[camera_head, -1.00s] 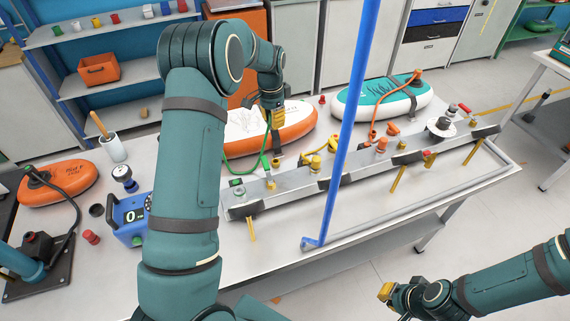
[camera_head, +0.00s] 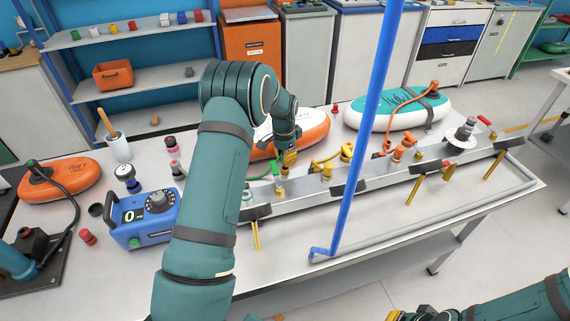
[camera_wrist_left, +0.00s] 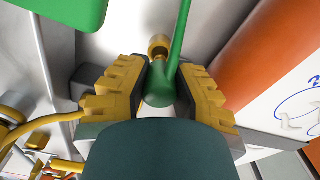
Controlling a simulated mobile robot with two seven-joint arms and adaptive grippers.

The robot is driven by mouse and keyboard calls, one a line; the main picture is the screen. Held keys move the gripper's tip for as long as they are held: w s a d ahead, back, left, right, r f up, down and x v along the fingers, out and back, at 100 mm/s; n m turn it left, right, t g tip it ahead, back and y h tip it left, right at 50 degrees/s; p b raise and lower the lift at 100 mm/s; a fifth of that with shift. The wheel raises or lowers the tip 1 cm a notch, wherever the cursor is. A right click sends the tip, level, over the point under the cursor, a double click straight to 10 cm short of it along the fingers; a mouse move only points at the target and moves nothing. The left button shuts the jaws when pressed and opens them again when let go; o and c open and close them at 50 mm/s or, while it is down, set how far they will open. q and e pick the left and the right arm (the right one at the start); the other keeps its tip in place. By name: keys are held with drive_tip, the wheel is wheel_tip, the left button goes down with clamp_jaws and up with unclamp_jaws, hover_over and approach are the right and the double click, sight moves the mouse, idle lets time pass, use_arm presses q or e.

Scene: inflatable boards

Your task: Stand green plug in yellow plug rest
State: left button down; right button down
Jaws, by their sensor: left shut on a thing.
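My left gripper (camera_head: 289,160) is shut on the green plug (camera_wrist_left: 160,88), whose thin green hose leads away from it. In the left wrist view, a brass-coloured end shows just beyond the plug, between the fingers. In the head view the gripper is low over the back edge of the grey rail, near a small yellow post (camera_head: 280,192). A yellow plug (camera_head: 327,172) with a yellow hose is on the rail to the right. I cannot tell which yellow fitting is the rest. My right gripper (camera_head: 394,315) is partly cut off at the bottom edge.
A blue pole (camera_head: 365,120) stands in front of the rail (camera_head: 300,196). A blue pump box (camera_head: 145,220) sits left of my left arm. Orange-and-white and teal-and-white boards (camera_head: 400,112) lie behind the rail. Orange fittings (camera_head: 397,153) are farther right.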

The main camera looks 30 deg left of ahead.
use_arm(q)
drive_tip(key=shift+f, duration=1.4)
drive_tip(key=c, duration=0.9)
unclamp_jaws()
drive_tip(key=shift+f, duration=0.1)
drive_tip(key=shift+o, duration=0.2)
wheel_tip(320, 180, up, 12)
drive_tip(key=shift+s+a+r+p, duration=0.1)
drive_tip(key=shift+s+r+p, duration=0.05)
drive_tip(key=shift+p, duration=0.4)
drive_tip(key=shift+r, duration=0.1)
